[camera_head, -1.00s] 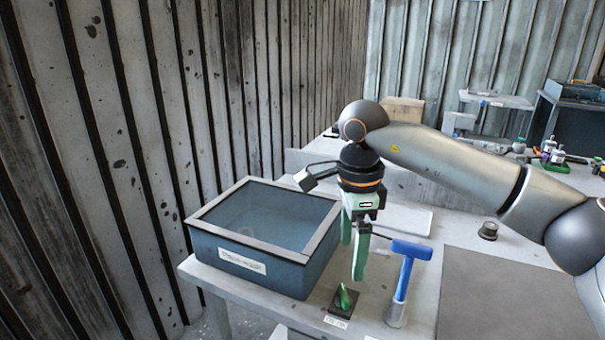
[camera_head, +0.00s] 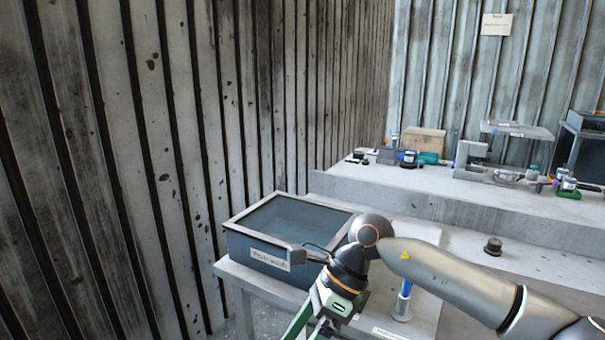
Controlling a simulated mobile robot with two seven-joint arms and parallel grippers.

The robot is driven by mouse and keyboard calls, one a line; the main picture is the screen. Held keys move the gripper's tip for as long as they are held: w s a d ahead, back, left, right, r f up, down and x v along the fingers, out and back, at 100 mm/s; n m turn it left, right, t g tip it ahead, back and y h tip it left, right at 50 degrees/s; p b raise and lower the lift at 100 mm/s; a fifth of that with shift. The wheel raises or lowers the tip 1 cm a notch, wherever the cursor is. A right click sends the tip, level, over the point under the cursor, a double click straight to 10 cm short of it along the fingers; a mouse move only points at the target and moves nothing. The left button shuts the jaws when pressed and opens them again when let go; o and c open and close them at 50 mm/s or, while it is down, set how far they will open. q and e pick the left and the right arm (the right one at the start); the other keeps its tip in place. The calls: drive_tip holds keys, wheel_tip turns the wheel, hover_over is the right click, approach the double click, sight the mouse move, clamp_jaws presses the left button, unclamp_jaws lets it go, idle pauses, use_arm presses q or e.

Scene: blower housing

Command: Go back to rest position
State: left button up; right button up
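My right arm comes in from the right. Its gripper (camera_head: 306,328) hangs at the bottom edge of the head view, tilted down to the left, in front of the blue-grey bin. Its green fingers stand apart with nothing seen between them; their tips run to the picture's lower edge. My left gripper is not in view.
The labelled bin (camera_head: 240,245) stands on the table's left end by the ribbed wall. A blue-handled tool (camera_head: 404,291) stands upright in a holder, its top hidden by my arm. A dark knob-like part (camera_head: 493,246) sits behind. Several parts line the rear ledge (camera_head: 400,185).

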drive_tip(key=s+a+r+m+y+p, duration=0.2)
drive_tip(key=s+a+r+m+y, duration=0.35)
drive_tip(key=a+m+y, duration=0.55)
drive_tip(key=w+d+f+m+t+h+p, duration=0.1)
drive_tip(key=w+d+f+m+t+h, duration=0.2)
drive_tip(key=m+t, duration=0.5)
drive_tip(key=w+d+f+m+t, duration=0.25)
drive_tip(key=d+m+t, duration=0.3)
drive_tip(key=m, duration=0.35)
drive_tip(key=w+d+f+m+t+h+p, duration=0.1)
drive_tip(key=w+d+f+m+t+h, duration=0.15)
drive_tip(key=d+m+t, duration=0.4)
drive_tip(key=s+d+f+m+g+h, duration=0.2)
drive_tip(key=s+d+f+m+h, duration=0.1)
drive_tip(key=f, duration=0.5)
drive_tip(key=s+d+f+m+g+h+p, duration=0.1)
drive_tip(key=s+d+f+m+g+h, duration=0.1)
drive_tip(key=s+d+f+m, duration=0.4)
drive_tip(key=s+d+f+m+g+h, duration=0.3)
drive_tip(key=s+d+f+m+h, duration=0.2)
drive_tip(key=s+f+m, duration=0.3)
wheel_tip(320, 180, down, 2)
drive_tip(key=shift+s+f, duration=0.15)
drive_tip(key=shift+s, duration=0.4)
drive_tip(key=shift+d+m, duration=0.1)
drive_tip(key=shift+m, duration=0.15)
